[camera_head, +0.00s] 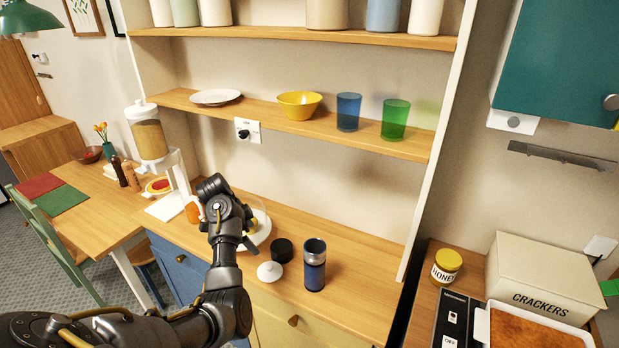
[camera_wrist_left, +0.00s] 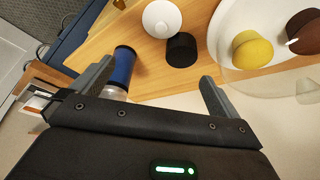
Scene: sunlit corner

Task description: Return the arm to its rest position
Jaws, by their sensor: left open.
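My left arm reaches in from the bottom left of the head view, and its gripper (camera_head: 248,238) hangs over the wooden counter (camera_head: 355,285), in front of a white plate (camera_head: 262,232). In the left wrist view the two fingers (camera_wrist_left: 155,88) are spread apart, with nothing held between them. A blue tumbler (camera_head: 315,266) stands upright on the counter to the right of the gripper; it also shows near one finger in the left wrist view (camera_wrist_left: 123,66). My right gripper is not in view.
A cereal dispenser (camera_head: 150,140) stands left of the arm. A shelf (camera_head: 220,107) with dishes runs above the counter. The counter's right part is clear.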

